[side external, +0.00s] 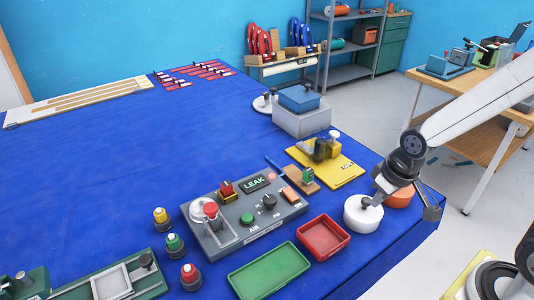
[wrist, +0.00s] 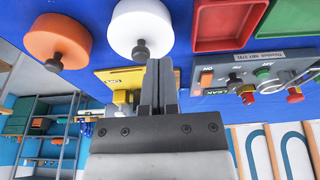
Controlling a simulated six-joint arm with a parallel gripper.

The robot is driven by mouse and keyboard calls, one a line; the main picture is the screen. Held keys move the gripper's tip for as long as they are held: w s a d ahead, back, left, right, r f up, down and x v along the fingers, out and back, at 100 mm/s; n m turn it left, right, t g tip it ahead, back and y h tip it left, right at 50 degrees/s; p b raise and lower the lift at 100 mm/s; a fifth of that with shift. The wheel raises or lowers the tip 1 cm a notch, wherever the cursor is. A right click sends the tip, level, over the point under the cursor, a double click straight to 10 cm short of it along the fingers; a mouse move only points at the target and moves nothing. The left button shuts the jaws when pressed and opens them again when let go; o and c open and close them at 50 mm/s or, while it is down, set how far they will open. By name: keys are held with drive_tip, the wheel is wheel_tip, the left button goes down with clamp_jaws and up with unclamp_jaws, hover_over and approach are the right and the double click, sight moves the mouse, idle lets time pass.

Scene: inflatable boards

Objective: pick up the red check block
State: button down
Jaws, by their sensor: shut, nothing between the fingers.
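In the side view my gripper (side external: 374,197) is at the table's right part, by the knob of a white round lid (side external: 361,217), well to the right of the red block. I cannot tell if it touches the knob.
A red tray (side external: 323,238) and a green tray (side external: 269,272) lie in front of the panel. An orange round piece (side external: 398,197) is beside the white lid. The far blue tabletop is mostly clear.

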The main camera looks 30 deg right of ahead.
idle(0.4)
drive_tip(key=shift+c, duration=1.6)
unclamp_jaws()
drive_tip(key=shift+w, duration=0.1)
drive_tip(key=m+g+y, duration=0.3)
drive_tip(key=m+y, duration=1)
drive_tip(key=m, duration=0.4)
approach(230, 183)
drive_tip(key=a+f, duration=0.1)
drive_tip(key=s+a+f, duration=0.1)
drive_tip(key=a, duration=0.1)
drive_tip(key=shift+a+f, duration=0.35)
drive_tip(key=shift+f, duration=0.05)
drive_tip(key=shift+w+a+m+y, duration=0.35)
drive_tip(key=shift+w+m, duration=0.15)
drive_tip(key=shift+w, duration=0.1)
drive_tip(key=shift+x, duration=1.25)
